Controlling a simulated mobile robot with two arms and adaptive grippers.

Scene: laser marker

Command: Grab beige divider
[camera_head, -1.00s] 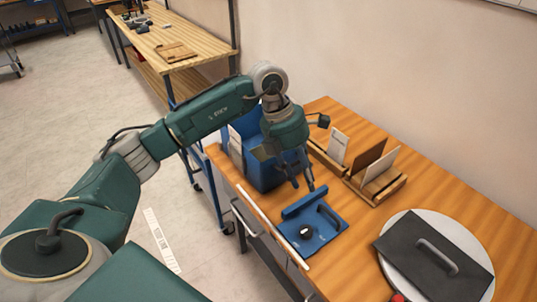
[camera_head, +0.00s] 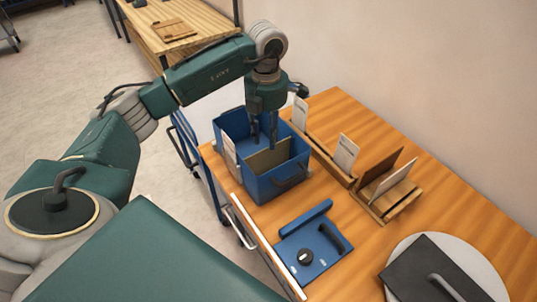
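A beige divider (camera_head: 268,159), olive-tinted in this light, stands inside the open blue box (camera_head: 262,188) near its front wall. My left gripper (camera_head: 264,141) points down into the box from above. Its two fingers are apart, with a gap between them, and their tips are close to the divider's upper edge. I cannot tell whether they touch it. I see nothing held between the fingers. My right gripper is not in view.
A white card (camera_head: 230,152) stands at the box's left side. Wooden racks to the right hold upright cards, including a brown panel (camera_head: 379,166). A blue plate with a handle (camera_head: 313,252) and a round white disc (camera_head: 408,247) under a dark plate lie in front.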

